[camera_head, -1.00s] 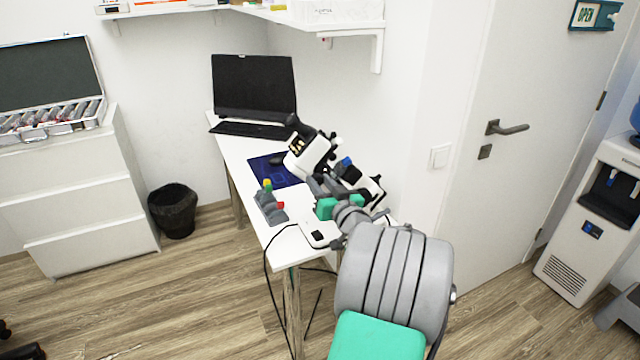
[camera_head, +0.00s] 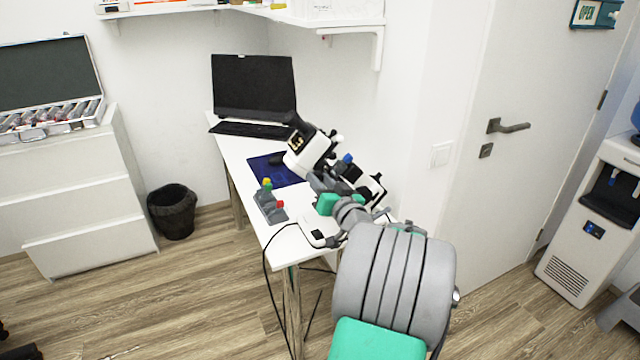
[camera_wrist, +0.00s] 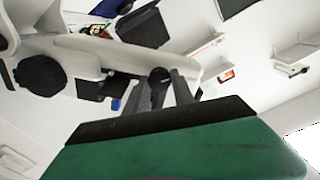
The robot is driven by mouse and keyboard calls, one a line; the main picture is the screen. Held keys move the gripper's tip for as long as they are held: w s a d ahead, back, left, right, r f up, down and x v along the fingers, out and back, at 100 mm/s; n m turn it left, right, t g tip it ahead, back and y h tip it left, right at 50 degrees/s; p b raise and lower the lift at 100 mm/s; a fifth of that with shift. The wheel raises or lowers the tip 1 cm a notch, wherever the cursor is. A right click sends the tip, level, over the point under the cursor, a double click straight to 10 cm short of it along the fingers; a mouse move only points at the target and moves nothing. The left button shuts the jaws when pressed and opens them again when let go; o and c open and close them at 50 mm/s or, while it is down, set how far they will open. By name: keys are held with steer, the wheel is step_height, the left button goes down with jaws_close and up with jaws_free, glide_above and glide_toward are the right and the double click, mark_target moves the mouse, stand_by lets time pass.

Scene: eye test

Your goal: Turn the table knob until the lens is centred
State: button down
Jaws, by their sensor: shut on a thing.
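The eye instrument (camera_head: 306,155), white and black, stands tilted-looking on the white table (camera_head: 235,160) by the wall. My gripper (camera_head: 322,180) reaches its near side, partly hidden by my own arm in the head view. In the wrist view the two grey fingers of my gripper (camera_wrist: 164,88) close around a small dark round knob (camera_wrist: 160,75) under the white body of the instrument (camera_wrist: 110,52). A blue knob (camera_head: 347,159) sits beside the gripper; it also shows in the wrist view (camera_wrist: 116,104). I cannot make out the lens or its centring.
A laptop (camera_head: 253,88) and dark blue mat (camera_head: 268,170) lie behind the gripper. A grey stand with coloured tops (camera_head: 270,206) is at the table's left edge. A cable hangs below. A bin (camera_head: 173,212) stands left; the floor in front is clear.

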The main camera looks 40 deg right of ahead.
steer(key=c, duration=1.1)
jaws_free()
steer(key=b+v, duration=0.1)
steer(key=v, duration=0.6)
steer(key=shift+s+a+r, duration=0.1)
steer(key=shift+s+a, duration=0.05)
steer(key=shift+s, duration=0.25)
steer(key=shift+a, duration=0.1)
